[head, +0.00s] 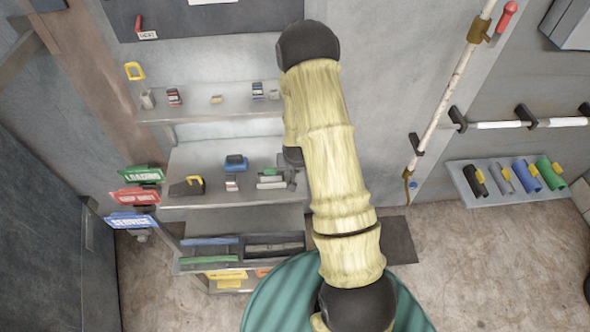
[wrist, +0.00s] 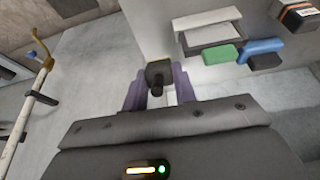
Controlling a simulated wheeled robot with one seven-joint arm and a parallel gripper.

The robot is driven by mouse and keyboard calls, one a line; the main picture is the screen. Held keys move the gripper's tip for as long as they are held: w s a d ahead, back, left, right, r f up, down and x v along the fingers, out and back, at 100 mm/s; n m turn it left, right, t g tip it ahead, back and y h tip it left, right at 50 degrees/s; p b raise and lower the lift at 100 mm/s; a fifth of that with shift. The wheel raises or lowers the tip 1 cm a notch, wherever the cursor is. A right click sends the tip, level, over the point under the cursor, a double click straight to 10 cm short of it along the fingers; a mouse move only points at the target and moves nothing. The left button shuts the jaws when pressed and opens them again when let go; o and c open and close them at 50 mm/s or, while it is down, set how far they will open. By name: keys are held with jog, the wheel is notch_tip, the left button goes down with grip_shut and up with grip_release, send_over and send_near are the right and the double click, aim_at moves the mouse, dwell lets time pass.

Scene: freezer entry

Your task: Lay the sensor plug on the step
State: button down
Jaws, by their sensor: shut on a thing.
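My gripper (wrist: 158,88) has purple fingers shut on a small dark plug with an olive-brown body (wrist: 158,70), seemingly the sensor plug. In the head view my arm hides most of the gripper, and the plug cannot be made out there. The gripper is at the right end of the middle shelf. Stepped grey shelves stand at the left: an upper one (head: 195,117), a middle one (head: 225,200) and a lower tier (head: 215,222). Which of them is the step I cannot tell. In the wrist view a pale shelf surface (wrist: 150,30) lies beyond the plug; contact cannot be judged.
The middle shelf carries a blue item (head: 236,162), a black-and-yellow item (head: 187,186) and a grey-green block (head: 270,180). Coloured signs (head: 135,197) jut out at the left. A white pipe (head: 445,90) and a rack of coloured cylinders (head: 515,178) are at the right.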

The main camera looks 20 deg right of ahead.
jog(key=shift+f+b, duration=2.25)
jog(key=shift+f, duration=1.05)
jog(key=c, duration=1)
grip_release()
jog(key=shift+c, duration=0.2)
jog(key=shift+r, duration=0.1)
jog(key=v, duration=1.7)
jog(key=shift+r, duration=0.1)
